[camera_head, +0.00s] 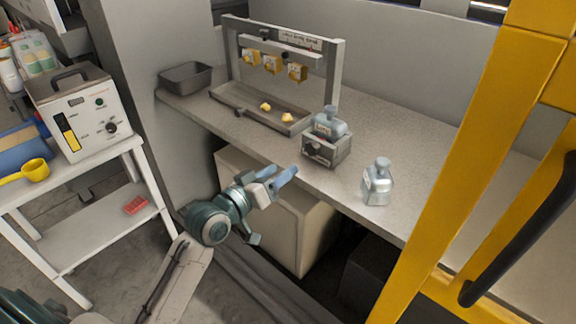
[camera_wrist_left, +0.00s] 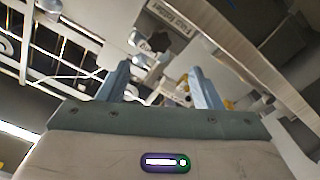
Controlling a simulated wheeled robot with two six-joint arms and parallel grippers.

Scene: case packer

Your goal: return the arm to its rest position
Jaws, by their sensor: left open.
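My left arm comes in from the lower left of the head view. Its gripper (camera_head: 281,178) is open and empty, in front of the bench's front edge, apart from the objects on the bench. In the left wrist view the two blue-grey fingers (camera_wrist_left: 158,75) stand apart with nothing held between them. My right gripper is not in view.
A bench (camera_head: 410,130) bears a grey box with a bottle (camera_head: 329,123), another bottle (camera_head: 378,182), a tray (camera_head: 240,98) with yellow pieces and a dark bin (camera_head: 186,76). A white cart (camera_head: 95,220) stands left. A yellow frame (camera_head: 470,150) blocks the right.

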